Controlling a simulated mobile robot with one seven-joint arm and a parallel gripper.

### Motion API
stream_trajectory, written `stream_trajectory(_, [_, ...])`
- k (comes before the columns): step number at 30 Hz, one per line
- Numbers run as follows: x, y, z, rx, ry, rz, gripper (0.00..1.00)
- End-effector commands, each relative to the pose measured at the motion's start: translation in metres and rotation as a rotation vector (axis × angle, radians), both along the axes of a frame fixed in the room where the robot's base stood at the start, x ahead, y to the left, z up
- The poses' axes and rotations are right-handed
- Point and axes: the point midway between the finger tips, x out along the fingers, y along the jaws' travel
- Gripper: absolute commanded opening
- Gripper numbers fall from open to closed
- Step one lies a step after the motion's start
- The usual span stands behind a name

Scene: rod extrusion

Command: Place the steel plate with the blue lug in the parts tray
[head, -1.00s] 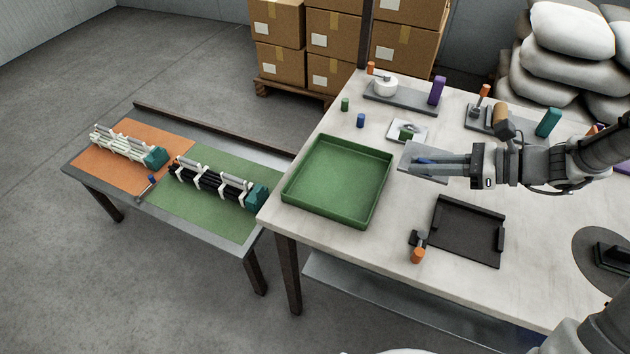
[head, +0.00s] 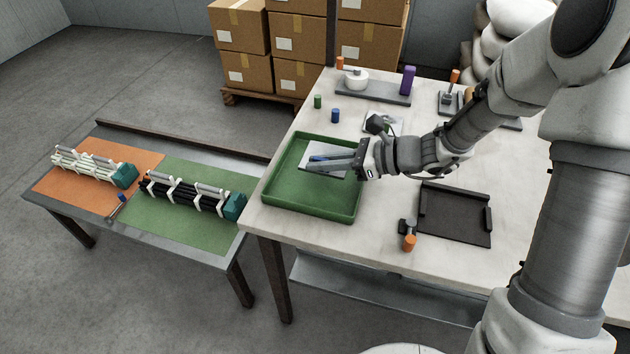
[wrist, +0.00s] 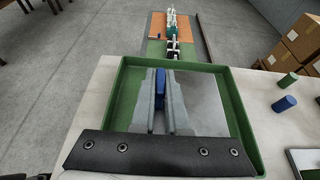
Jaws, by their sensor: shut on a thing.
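The steel plate (head: 340,168) is held by its blue lug (head: 318,158) in my gripper (head: 312,163). The plate is over the green parts tray (head: 352,219), within its rim in the head view. I cannot tell whether it touches the tray floor. In the wrist view the fingers (wrist: 162,105) are shut on the blue lug (wrist: 160,82), with the plate (wrist: 207,103) flat below them and the tray wall (wrist: 242,108) around it.
A black fixture (head: 455,215) and an orange-knobbed clamp (head: 409,243) lie to the right of the tray. Small green (head: 318,101) and blue (head: 335,115) cylinders stand behind it. A lower table (head: 172,250) with rod assemblies is on the left.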

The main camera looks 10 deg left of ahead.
Motion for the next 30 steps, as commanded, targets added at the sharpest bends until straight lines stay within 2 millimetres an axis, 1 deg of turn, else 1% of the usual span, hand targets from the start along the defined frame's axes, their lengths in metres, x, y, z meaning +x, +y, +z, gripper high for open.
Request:
stream_trajectory(1, [-0.002, 0.007, -0.004, 0.002, 0.0, 0.002, 0.0])
stream_trajectory(3, [-0.002, 0.011, -0.006, 0.001, -0.001, 0.001, 0.0])
stream_trajectory(7, [-0.003, 0.012, -0.014, 0.001, 0.001, 0.0, 0.0])
stream_trajectory(12, [-0.003, 0.012, -0.041, 0.0, 0.002, 0.0, 0.0])
stream_trajectory(14, [-0.003, 0.012, -0.046, 0.001, 0.002, -0.001, 0.0])
stream_trajectory(21, [-0.002, 0.012, -0.046, 0.001, -0.001, -0.001, 0.0])
stream_trajectory(26, [-0.002, 0.012, -0.051, 0.001, -0.001, -0.001, 0.0])
stream_trajectory(27, [-0.002, 0.012, -0.05, 0.0, 0.0, -0.001, 0.19])
stream_trajectory(29, [-0.002, 0.012, -0.05, 0.0, 0.0, 0.0, 0.3])
stream_trajectory(30, [-0.002, 0.012, -0.05, 0.0, 0.0, 0.0, 0.37])
